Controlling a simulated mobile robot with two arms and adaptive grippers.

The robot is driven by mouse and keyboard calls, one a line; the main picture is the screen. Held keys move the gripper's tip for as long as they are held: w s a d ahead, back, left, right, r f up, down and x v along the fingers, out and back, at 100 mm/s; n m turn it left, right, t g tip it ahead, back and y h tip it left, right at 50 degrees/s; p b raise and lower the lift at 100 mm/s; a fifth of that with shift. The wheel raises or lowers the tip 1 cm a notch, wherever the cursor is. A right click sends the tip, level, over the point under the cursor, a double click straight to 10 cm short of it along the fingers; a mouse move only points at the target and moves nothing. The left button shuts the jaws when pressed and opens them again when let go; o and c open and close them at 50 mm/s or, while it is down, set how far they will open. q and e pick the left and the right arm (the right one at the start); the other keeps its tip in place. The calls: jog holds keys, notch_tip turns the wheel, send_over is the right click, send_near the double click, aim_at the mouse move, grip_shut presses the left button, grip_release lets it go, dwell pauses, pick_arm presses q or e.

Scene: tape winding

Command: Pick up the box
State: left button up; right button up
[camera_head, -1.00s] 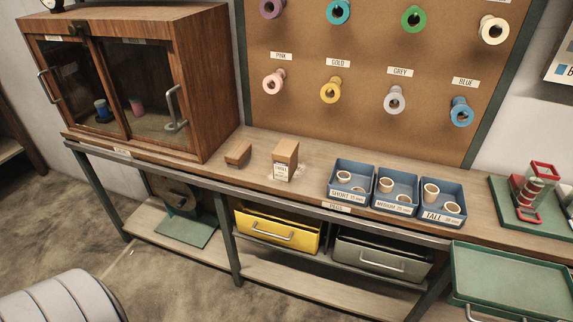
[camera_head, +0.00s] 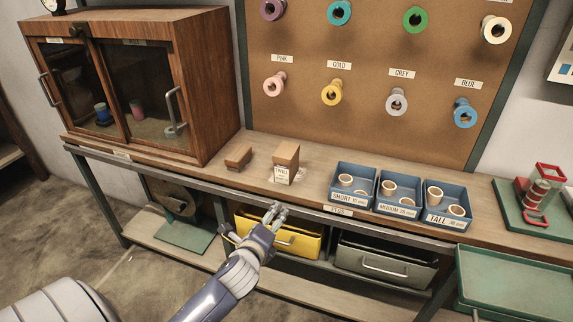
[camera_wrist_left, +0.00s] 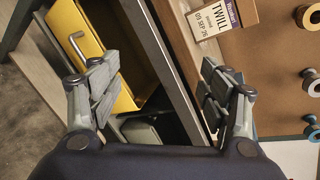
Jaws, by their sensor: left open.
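A small tan box (camera_head: 285,160) with a white label stands upright on the wooden workbench. In the left wrist view the box (camera_wrist_left: 222,14) is at the top, and its label reads TWILL. My left gripper (camera_head: 277,211) is in front of the bench's front edge, below and a little left of the box, apart from it. In the left wrist view my left gripper (camera_wrist_left: 160,95) has its fingers spread wide with nothing between them. A lower tan block (camera_head: 238,157) lies left of the box. My right gripper is not in view.
A wooden cabinet (camera_head: 215,80) is at left. A pegboard (camera_head: 365,60) with spools rises behind. A yellow drawer (camera_head: 300,243) hangs below the bench edge. The bench in front of the box is clear.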

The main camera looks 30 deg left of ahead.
aim_at(287, 156)
pick_arm(q)
jog(key=w+a+r+m+t, duration=0.1)
jog(key=w+r+m, duration=0.1)
jog(key=w+m, duration=0.1)
jog(key=w+a+r+m+t, duration=0.1)
jog(key=w+r+m+t, duration=0.1)
jog(key=m, duration=0.3)
jog(key=w+a+r+m+t+h, duration=0.1)
jog(key=w+a+r+m, duration=0.1)
jog(key=w+r+m, duration=0.1)
jog(key=shift+w+r+m+t, duration=0.35)
jog(key=shift+r+m, duration=0.2)
jog(key=shift+m, duration=0.45)
jog(key=x, duration=1)
jog(key=shift+w+a+f, duration=0.1)
jog(key=shift+f, duration=0.05)
jog(key=c, duration=1.2)
